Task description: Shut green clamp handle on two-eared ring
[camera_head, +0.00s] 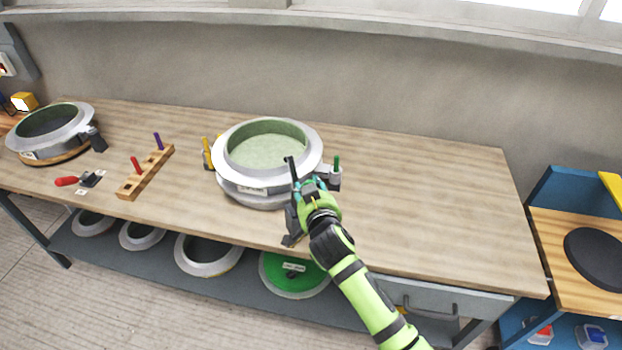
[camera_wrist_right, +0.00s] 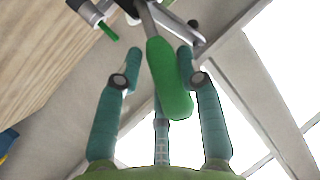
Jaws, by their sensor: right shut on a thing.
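The round grey mould ring (camera_head: 230,178) sits on the wooden bench, with a pale green inside (camera_head: 265,150). Clamp hardware shows at its left and right sides. My right gripper (camera_head: 308,186) is at the ring's front right side. In the wrist view its teal fingers (camera_wrist_right: 160,82) are around a green clamp handle (camera_wrist_right: 170,85) on a metal lever. A smaller green tip (camera_wrist_right: 108,32) shows beyond it; in the head view a green upright pin (camera_head: 336,162) stands at the ring's right side. The gripper partly hides the clamp. My left gripper is out of view.
Yellow handles (camera_head: 207,152) stand at the ring's left. A wooden rack (camera_head: 146,174) holds a red and a purple peg. Another ring mould (camera_head: 50,133) and a red-handled tool (camera_head: 67,181) lie farther left. The bench's right part (camera_head: 450,200) is clear.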

